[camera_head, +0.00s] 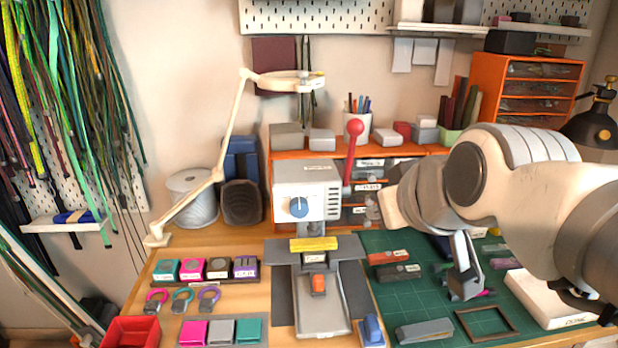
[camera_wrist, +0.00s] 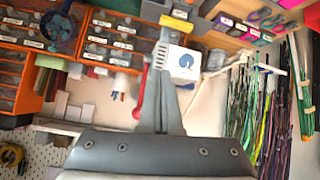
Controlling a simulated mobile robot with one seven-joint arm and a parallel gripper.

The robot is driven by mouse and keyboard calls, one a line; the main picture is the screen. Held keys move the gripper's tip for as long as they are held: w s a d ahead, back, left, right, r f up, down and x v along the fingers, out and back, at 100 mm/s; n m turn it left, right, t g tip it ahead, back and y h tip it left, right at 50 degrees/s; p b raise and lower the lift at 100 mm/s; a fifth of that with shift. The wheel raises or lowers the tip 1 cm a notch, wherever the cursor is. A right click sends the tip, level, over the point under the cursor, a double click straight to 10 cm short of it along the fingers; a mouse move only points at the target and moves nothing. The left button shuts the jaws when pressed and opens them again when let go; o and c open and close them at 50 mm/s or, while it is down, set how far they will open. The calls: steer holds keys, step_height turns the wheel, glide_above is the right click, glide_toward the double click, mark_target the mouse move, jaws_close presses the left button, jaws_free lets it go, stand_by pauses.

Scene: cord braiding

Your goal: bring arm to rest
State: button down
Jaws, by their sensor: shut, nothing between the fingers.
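My arm reaches in from the right in the head view, raised in front of the bench. The press (camera_head: 306,190), with a blue knob and red-ball lever, stands left of my gripper in the head view. It also shows beyond the fingers in the wrist view (camera_wrist: 184,63), upside down.
A green cutting mat (camera_head: 465,322) holds several tools and a dark frame (camera_head: 487,323) under the arm. A white box (camera_head: 545,300) lies at right. An orange drawer unit (camera_head: 478,68) and a black lamp (camera_head: 595,130) stand behind the arm. Cords (camera_head: 70,90) hang at left.

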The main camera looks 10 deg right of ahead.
steer(key=s+f+m+g+p, duration=0.25)
steer(key=s+f+g, duration=0.25)
steer(key=s+f, duration=0.45)
step_height(320, 180, up, 20)
steer(key=p, duration=1.8)
steer(key=shift+f+h+p, duration=0.15)
steer(key=shift+h+p, duration=0.25)
